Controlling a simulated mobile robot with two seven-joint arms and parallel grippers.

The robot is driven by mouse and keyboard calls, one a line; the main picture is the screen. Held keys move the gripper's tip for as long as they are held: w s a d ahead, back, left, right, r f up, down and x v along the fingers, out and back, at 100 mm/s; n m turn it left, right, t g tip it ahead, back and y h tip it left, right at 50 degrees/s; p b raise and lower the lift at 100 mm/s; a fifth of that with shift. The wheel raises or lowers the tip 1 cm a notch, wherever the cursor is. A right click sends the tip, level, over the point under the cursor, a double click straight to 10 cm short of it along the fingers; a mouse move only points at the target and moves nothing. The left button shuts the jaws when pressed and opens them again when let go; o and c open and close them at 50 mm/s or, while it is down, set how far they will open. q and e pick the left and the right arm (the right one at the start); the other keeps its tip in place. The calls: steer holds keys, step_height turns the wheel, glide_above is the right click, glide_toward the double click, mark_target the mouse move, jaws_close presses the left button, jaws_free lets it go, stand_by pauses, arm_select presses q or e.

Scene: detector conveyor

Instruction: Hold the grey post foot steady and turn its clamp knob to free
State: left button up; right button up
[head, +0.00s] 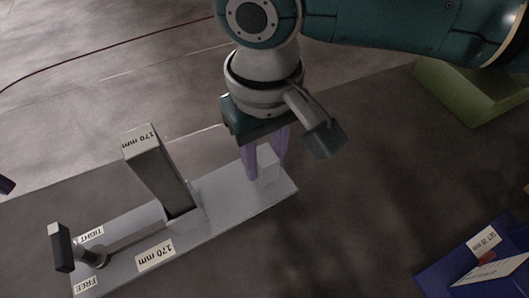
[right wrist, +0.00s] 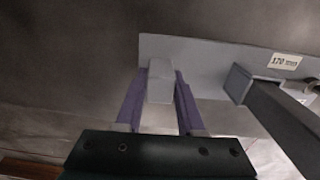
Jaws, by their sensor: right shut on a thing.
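The grey post foot (head: 229,198) is a flat plate lying on the dark surface, also seen in the right wrist view (right wrist: 213,58). A grey post (head: 163,178) labelled 170 mm stands tilted in its socket. The clamp knob (head: 61,247), a dark bar on a rod, is at the foot's left end between TIGHT and FREE labels; I cannot tell its setting. My right gripper (head: 265,172) is shut on the raised grey block (right wrist: 160,82) at the foot's right end, one purple finger on each side.
A green box (head: 462,92) is at the upper right. A blue bin (head: 440,279) with labelled cards is at the lower right. A thin red cable (head: 100,50) lies on the floor at the upper left. The dark surface right of the foot is clear.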

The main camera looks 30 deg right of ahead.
mark_target(55, 245)
stand_by(1.0)
arm_select(q)
steer(key=o, duration=0.7)
steer(key=shift+o, duration=0.3)
steer(key=n, duration=0.2)
steer(key=r+n, duration=0.1)
steer(key=n, duration=0.1)
steer(key=shift+d, duration=0.1)
step_height(55, 245, down, 11)
steer(key=n, duration=0.4)
steer(key=shift+r+n, duration=0.1)
steer(key=shift+n, duration=0.2)
